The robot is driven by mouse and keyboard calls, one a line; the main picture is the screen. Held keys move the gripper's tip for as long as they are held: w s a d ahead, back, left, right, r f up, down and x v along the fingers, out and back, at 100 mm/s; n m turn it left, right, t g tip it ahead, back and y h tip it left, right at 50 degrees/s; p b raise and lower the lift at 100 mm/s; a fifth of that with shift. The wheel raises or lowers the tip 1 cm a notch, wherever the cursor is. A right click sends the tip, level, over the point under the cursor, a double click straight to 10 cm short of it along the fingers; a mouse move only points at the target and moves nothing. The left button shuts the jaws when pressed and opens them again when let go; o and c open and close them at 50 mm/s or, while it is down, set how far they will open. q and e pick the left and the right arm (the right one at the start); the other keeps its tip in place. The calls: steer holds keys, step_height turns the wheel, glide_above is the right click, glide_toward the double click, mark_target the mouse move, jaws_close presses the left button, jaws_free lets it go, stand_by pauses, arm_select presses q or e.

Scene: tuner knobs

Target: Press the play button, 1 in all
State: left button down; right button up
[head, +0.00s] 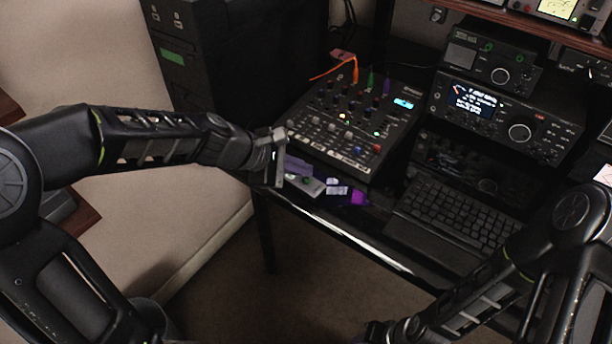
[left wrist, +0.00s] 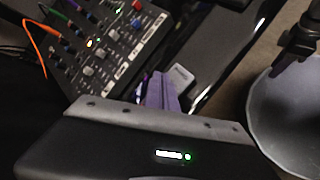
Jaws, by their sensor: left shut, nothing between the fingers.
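My left gripper (head: 300,167) reaches in from the left, with its purple-tinted fingers shut and empty. The fingers are at the front left corner of the mixer (head: 352,125), low over the table's front edge; I cannot tell if they touch anything. They also show in the left wrist view (left wrist: 160,90), partly hidden by the gripper body. A small grey box (head: 306,185) with a dark green spot lies just in front of the fingers. I cannot read a play mark on any button.
Pale caps (head: 337,187) and a bright purple piece (head: 358,198) lie right of the grey box. A black keyboard (head: 455,212) is farther right, below a radio with a lit screen (head: 470,98). Orange, green and purple plugs rise from the mixer's back.

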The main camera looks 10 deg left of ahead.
arm_select(q)
steer(key=shift+r, duration=0.2)
step_height(320, 180, up, 5)
steer(key=p, duration=0.4)
steer(key=shift+f+p, duration=0.1)
steer(key=shift+p, duration=0.3)
stand_by(0.7)
